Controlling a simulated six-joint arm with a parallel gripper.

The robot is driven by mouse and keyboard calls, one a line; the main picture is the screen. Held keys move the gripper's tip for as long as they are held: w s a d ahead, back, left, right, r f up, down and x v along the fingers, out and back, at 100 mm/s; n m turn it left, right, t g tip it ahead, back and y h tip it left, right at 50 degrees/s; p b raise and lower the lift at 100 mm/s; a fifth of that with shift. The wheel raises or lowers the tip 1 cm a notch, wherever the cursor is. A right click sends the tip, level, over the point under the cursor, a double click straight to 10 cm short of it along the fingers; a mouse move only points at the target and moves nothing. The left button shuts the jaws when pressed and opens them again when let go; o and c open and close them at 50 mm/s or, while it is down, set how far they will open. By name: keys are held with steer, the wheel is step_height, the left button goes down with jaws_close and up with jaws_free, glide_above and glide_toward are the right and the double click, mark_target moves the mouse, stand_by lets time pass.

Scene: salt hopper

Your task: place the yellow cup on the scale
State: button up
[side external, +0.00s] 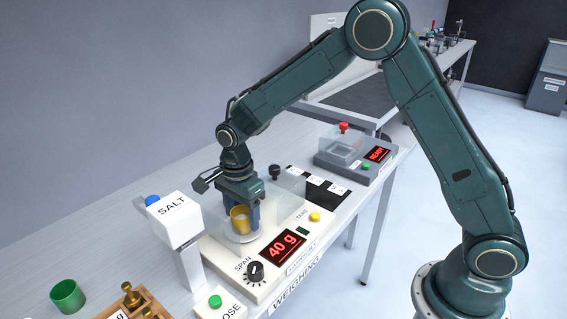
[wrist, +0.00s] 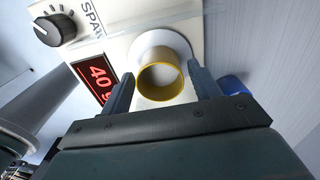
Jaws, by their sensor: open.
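The yellow cup (side external: 239,222) stands upright on the round pale pan (side external: 243,238) of the white scale (side external: 305,232). The scale's red display (side external: 282,246) reads 40 g. My gripper (side external: 242,214) points down over the pan, with its dark fingers on either side of the cup. In the wrist view the cup's yellow rim (wrist: 160,94) lies between the two fingertips (wrist: 164,84), and the pan (wrist: 158,38) shows beyond it. White shows inside the cup. The jaws are open, and the cup is not gripped.
The white SALT hopper (side external: 178,222) stands just left of my gripper. A clear shield (side external: 290,182) and a black knob (side external: 275,172) are close behind. A grey device with a red display (side external: 377,154) sits farther right. A green cup (side external: 68,296) and a wooden weight block (side external: 150,303) are front left.

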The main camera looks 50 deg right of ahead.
steer(key=shift+r, duration=0.1)
step_height(320, 180, up, 12)
stand_by(0.7)
steer(key=shift+r, duration=0.15)
stand_by(0.4)
steer(key=s+d+r+n+t, duration=0.1)
steer(key=s+d+r+n, duration=0.3)
steer(key=s, duration=0.3)
steer(key=s+d+r+n+t, duration=0.2)
steer(key=s+r+n, duration=0.2)
steer(key=s+r, duration=0.15)
steer(key=s+d+f+n+t, duration=0.1)
steer(key=s+d+n, duration=0.1)
steer(key=s+n, duration=0.3)
steer(key=s+d+f+n+t, duration=0.1)
steer(key=s+n, duration=0.4)
steer(key=s, duration=0.5)
steer(key=shift+s+d+t, duration=0.3)
steer(key=shift+s+d, duration=0.05)
steer(key=shift+d, duration=0.15)
